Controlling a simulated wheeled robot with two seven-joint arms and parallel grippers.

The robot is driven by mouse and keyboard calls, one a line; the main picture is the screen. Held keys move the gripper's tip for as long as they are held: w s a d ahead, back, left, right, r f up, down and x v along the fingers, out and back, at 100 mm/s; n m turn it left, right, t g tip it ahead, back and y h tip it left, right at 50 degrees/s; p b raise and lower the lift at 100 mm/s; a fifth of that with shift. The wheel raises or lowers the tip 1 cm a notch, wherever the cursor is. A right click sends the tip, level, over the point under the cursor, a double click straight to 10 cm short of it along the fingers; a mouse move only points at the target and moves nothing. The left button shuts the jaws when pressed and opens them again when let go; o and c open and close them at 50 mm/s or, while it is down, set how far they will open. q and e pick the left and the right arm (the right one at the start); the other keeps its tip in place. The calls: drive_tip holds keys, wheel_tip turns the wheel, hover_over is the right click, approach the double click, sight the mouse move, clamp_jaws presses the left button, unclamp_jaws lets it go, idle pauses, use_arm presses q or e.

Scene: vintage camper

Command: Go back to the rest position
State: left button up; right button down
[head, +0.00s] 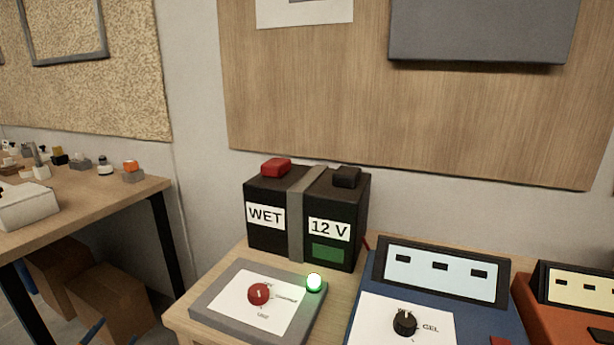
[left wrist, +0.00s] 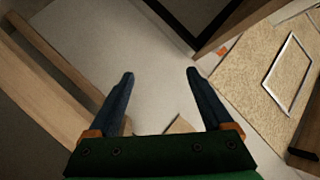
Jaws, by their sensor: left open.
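My left gripper (left wrist: 160,76) shows in the left wrist view with its two dark blue fingers spread apart and nothing between them. In the head view a battery (head: 268,233) labelled WET and 12 V stands upright on a wooden table (head: 186,315). In front of it lies a grey switch panel (head: 222,293) with a red knob (head: 259,294) and a lit green lamp (head: 314,283). My right gripper is in neither view.
A blue charger (head: 375,298) with a black dial (head: 405,323) sits right of the panel. An orange device (head: 570,318) is at the far right. A workbench (head: 90,195) with small parts stands at the left, with cardboard boxes (head: 112,302) below. A gap separates the tables.

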use_arm(q)
drive_tip(key=s+d+f+n+g+h, duration=0.1)
drive_tip(key=s+d+f+g, duration=0.25)
drive_tip(key=s+f, duration=0.55)
drive_tip(key=s+d+f+n+g+h, duration=0.1)
drive_tip(key=s+d+f+g, duration=0.2)
drive_tip(key=s+d+f, duration=0.55)
drive_tip(key=s+d+f+g+h, duration=0.1)
drive_tip(key=s+f+g, duration=0.35)
drive_tip(key=f, duration=0.85)
drive_tip(key=s+d+f+n+g+h, duration=0.1)
drive_tip(key=s+d+f, duration=0.2)
drive_tip(key=s+d, duration=0.5)
drive_tip(key=s+d+f+g+h, duration=0.1)
drive_tip(key=s+d+f, duration=0.25)
drive_tip(key=s, duration=0.85)
wheel_tip(320, 180, up, 13)
drive_tip(key=w+p, duration=0.1)
drive_tip(key=p, duration=1)
drive_tip(key=shift+a+f+y+p, duration=0.15)
drive_tip(key=shift+a+y+p, duration=0.15)
drive_tip(key=shift+p, duration=0.1)
